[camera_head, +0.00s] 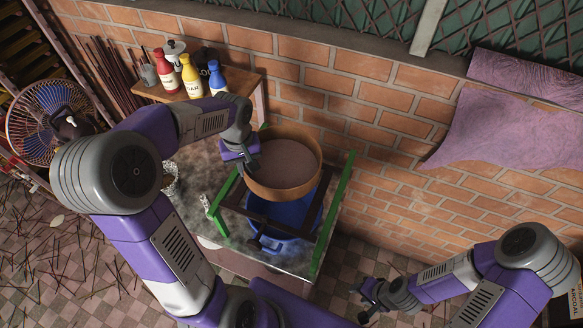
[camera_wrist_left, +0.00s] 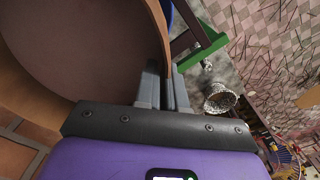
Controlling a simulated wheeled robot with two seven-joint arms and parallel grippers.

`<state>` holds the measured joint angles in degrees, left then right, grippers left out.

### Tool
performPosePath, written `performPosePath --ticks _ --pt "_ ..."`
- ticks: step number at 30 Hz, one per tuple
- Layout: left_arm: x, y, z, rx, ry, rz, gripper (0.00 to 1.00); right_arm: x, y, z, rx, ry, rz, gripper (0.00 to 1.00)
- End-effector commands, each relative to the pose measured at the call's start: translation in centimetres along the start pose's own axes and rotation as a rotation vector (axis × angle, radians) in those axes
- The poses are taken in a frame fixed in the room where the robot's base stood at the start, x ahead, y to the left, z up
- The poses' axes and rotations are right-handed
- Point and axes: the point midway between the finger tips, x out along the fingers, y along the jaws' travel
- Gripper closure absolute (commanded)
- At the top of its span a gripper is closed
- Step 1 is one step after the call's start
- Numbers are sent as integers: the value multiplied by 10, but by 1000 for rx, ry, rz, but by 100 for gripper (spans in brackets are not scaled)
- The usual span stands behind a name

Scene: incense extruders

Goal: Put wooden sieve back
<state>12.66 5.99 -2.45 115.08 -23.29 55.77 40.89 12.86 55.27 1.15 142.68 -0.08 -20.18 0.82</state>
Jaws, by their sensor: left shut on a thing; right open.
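The wooden sieve (camera_head: 285,163) is a round light-brown ring with a greyish mesh. In the head view it is over the blue bucket (camera_head: 275,217) and the dark frame with green ends (camera_head: 330,215). I cannot tell if it rests on the frame or is held above it. My left gripper (camera_head: 252,168) is shut on the sieve's left rim. In the left wrist view the fingers (camera_wrist_left: 165,90) pinch the rim, and the sieve (camera_wrist_left: 85,45) fills the upper left. My right gripper (camera_head: 368,298) is open and empty at the lower right, away from the table.
The grey table (camera_head: 205,180) stands against a brick wall. A wooden shelf (camera_head: 258,92) behind holds red, yellow and blue bottles. A silvery woven cup (camera_wrist_left: 220,98) shows in the left wrist view. A fan (camera_head: 50,120) stands at the left. Sticks litter the floor.

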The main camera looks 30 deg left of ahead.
Motion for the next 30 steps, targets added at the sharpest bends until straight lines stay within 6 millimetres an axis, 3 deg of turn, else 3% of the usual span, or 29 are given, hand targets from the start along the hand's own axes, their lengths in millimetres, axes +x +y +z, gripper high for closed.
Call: performPosePath --ticks 11,30 --pt "3 0 0 0 -1 0 100 0 0 0 1 -1 0 57" --pt "91 0 0 0 -2 0 100 0 0 0 1 0 0 57"
